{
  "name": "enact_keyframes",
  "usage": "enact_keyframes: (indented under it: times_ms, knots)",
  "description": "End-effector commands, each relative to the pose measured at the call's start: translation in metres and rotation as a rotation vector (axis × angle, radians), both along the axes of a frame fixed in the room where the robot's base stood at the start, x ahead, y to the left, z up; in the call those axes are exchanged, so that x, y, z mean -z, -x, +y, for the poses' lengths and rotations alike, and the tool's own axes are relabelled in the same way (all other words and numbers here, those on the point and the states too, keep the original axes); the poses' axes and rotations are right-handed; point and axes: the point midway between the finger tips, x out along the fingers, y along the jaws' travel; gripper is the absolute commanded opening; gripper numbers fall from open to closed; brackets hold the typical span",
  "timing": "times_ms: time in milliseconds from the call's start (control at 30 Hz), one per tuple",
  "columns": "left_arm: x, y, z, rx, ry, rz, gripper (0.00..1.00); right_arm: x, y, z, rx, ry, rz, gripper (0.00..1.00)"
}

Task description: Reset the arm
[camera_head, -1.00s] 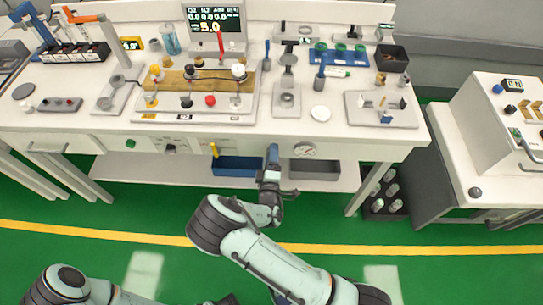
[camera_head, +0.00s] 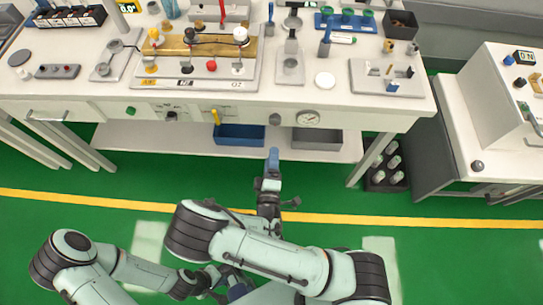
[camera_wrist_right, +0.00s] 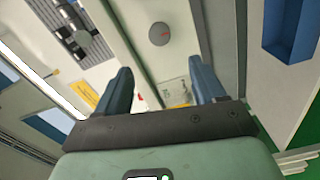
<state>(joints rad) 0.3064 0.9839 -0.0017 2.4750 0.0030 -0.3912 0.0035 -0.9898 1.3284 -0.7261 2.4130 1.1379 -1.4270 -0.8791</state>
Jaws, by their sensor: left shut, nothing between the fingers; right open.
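My right gripper (camera_head: 273,160) shows in the head view below the front edge of the white workstation (camera_head: 60,112). Its blue fingers point toward the workstation, and it is apart from the front panel. In the right wrist view, the right gripper (camera_wrist_right: 160,90) has its two blue fingers wide apart with nothing between them. A round grey knob (camera_wrist_right: 159,34) shows beyond the fingertips; it also shows on the front panel in the head view (camera_head: 275,118). My left gripper (camera_head: 238,290) is low in the head view, shut and empty, partly hidden by my right arm.
A blue bin (camera_head: 240,135) and a grey bin (camera_head: 317,139) sit on the shelf under the worktop. A round gauge (camera_head: 309,118) is right of the knob. A second cart (camera_head: 490,110) stands at right. Green floor is open before the workstation.

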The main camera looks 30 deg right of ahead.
Motion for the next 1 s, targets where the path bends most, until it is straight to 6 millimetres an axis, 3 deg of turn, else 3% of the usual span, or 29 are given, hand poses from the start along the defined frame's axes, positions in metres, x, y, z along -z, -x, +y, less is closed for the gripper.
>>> enact_keyframes:
  times_ms: [433, 567, 700, 800, 900, 1000]
  knots:
    - [-0.001, 0.0, 0.0, 0.0, 0.0, 0.0, 0.0, 0.003, 0.0, -0.002, 0.004, -0.011, 0.01, 0.69]
    - [-0.007, -0.001, 0.0, -0.001, -0.001, -0.002, 0.0, 0.034, 0.009, -0.018, 0.053, -0.128, 0.113, 0.69]
    - [-0.021, -0.005, 0.0, 0.001, 0.0, -0.005, 0.0, 0.102, 0.047, -0.039, 0.195, -0.442, 0.337, 0.69]
    - [-0.032, -0.008, 0.0, 0.001, 0.0, -0.007, 0.0, 0.145, 0.088, -0.035, 0.335, -0.722, 0.494, 0.69]
    - [-0.043, -0.011, 0.0, 0.001, 0.0, -0.01, 0.0, 0.17, 0.126, -0.019, 0.481, -0.99, 0.623, 0.69]
    - [-0.054, -0.015, 0.0, 0.001, 0.0, -0.014, 0.0, 0.176, 0.156, 0.005, 0.623, -1.243, 0.727, 0.69]
